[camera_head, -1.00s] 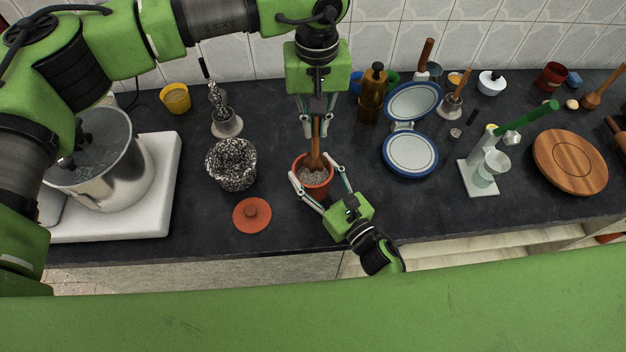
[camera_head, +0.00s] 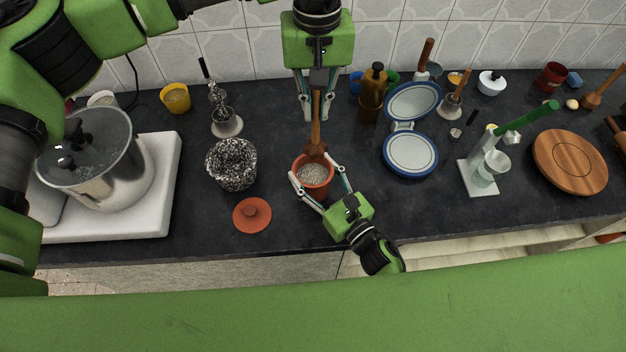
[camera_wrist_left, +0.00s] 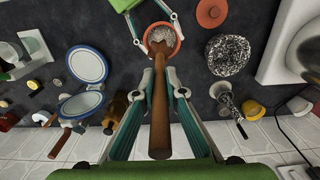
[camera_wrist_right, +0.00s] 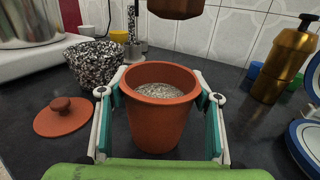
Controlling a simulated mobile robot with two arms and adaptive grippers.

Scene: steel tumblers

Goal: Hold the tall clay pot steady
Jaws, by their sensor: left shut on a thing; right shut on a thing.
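The tall clay pot (camera_head: 318,173) is orange, stands upright on the dark counter and holds a pale grainy filling. It also shows in the right wrist view (camera_wrist_right: 160,131). My right gripper (camera_head: 322,180) is shut on it, one finger on each side. My left gripper (camera_head: 316,112) is shut on the handle of a wooden spoon or masher (camera_head: 316,130), above and behind the pot. In the left wrist view its brown handle (camera_wrist_left: 160,110) runs between the fingers. In the right wrist view its dark lower end (camera_wrist_right: 178,8) hangs above the pot's far rim.
An orange lid (camera_head: 252,215) lies on the counter left of the pot. A speckled bowl (camera_head: 232,165) stands behind the lid. The counter right of the pot is partly clear.

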